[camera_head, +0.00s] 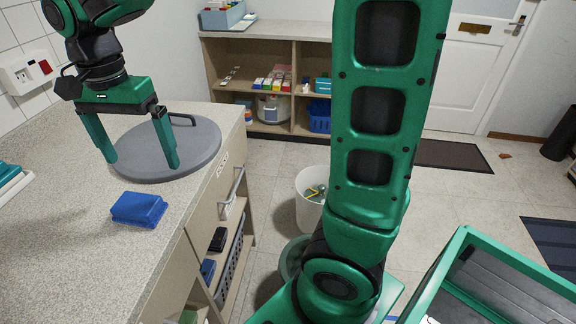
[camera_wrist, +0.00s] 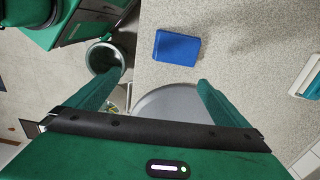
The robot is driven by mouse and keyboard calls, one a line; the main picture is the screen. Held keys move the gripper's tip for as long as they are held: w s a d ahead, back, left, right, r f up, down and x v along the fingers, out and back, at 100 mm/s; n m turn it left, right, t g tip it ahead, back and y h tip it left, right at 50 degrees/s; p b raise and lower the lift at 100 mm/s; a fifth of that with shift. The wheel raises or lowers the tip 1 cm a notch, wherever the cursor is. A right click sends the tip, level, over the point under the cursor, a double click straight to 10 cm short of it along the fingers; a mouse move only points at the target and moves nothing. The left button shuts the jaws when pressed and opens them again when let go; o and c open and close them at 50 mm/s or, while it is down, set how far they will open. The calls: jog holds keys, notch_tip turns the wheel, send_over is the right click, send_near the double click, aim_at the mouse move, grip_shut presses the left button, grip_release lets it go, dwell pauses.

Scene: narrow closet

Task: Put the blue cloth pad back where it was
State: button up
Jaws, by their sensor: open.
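The blue cloth pad (camera_head: 139,209) lies flat on the speckled counter, near its front edge. It also shows in the wrist view (camera_wrist: 177,47), beyond my fingertips and apart from them. My gripper (camera_head: 142,163) is open and empty. In the head view its fingers point down over the round grey board (camera_head: 190,150), behind the pad. Whether the fingertips touch the board cannot be told. The grey board has a handle at its back and also shows between my fingers in the wrist view (camera_wrist: 172,104).
A teal and white item (camera_head: 12,180) sits at the counter's left edge. A wall socket box (camera_head: 27,72) is behind. Below the counter are open shelves with a basket (camera_head: 231,262). A white bin (camera_head: 311,205) stands on the floor. The counter around the pad is clear.

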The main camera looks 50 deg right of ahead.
jog(key=s+d+f, duration=0.1)
jog(key=s+d, duration=0.3)
jog(key=d, duration=0.8)
jog(key=s+d+f+n, duration=0.2)
jog(key=s+d+f, duration=0.1)
jog(key=s+d, duration=0.4)
jog(key=s+d+f+n, duration=0.2)
jog(key=s+d+f, duration=0.2)
jog(key=s+d, duration=0.4)
jog(key=s, duration=0.3)
jog(key=shift+s+d, duration=0.15)
jog(key=shift+s, duration=0.15)
jog(key=shift+w, duration=0.1)
